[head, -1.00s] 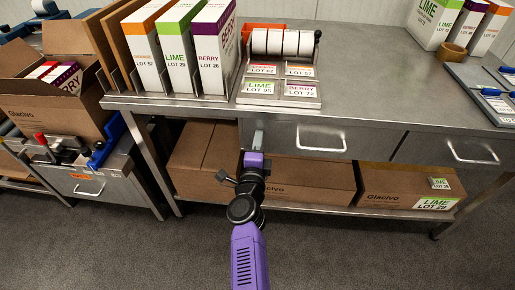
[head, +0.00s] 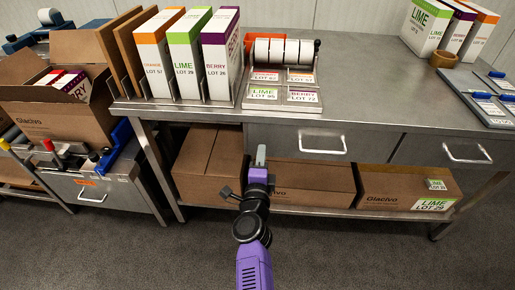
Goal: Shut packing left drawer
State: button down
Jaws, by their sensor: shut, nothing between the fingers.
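The packing table's left drawer (head: 275,139) has a plain grey metal front under the tabletop, with a pale bar handle (head: 323,151) right of its middle. Its front looks about level with the right drawer (head: 430,149), with no clear gap, though a small opening would be hard to tell from this view. My gripper (head: 261,153) is shut and empty. Its fingers point at the table near the lower left part of the left drawer's front, left of the handle. I cannot tell if the fingertips touch the front.
Brown cartons (head: 307,184) fill the lower shelf (head: 300,209) behind and beside my gripper. Upright lolly boxes (head: 184,62) and a label dispenser (head: 284,90) stand on the tabletop (head: 370,90). A second bench (head: 80,187) stands at left. The grey floor in front is clear.

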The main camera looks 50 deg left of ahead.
jog(key=p+v, duration=0.4)
jog(key=v, duration=0.5)
jog(key=shift+d, duration=0.15)
